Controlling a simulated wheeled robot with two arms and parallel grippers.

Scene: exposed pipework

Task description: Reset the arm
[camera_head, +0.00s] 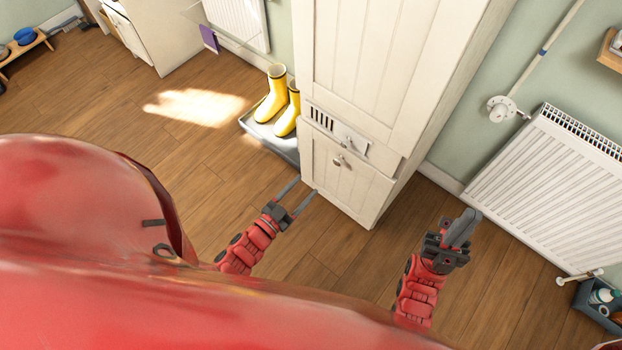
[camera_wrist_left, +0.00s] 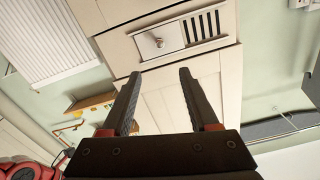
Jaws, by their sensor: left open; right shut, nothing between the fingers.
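My left gripper (camera_head: 301,194) is open and empty, in front of the lower part of a tall cream cabinet (camera_head: 345,185). Its two spread fingers also show in the left wrist view (camera_wrist_left: 158,92), with the cabinet front beyond them. My right gripper (camera_head: 463,226) is shut and empty, to the right of the cabinet and in front of the white radiator. Both red arms reach forward from the bottom of the head view.
The cabinet has a slotted vent panel with a knob (camera_wrist_left: 159,41). Yellow boots (camera_head: 272,95) stand in a grey tray (camera_head: 262,139) left of it. A white radiator (camera_head: 555,175) is on the right wall, with a dark crate (camera_head: 590,308) below. Wooden floor (camera_head: 190,145) is clear at left.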

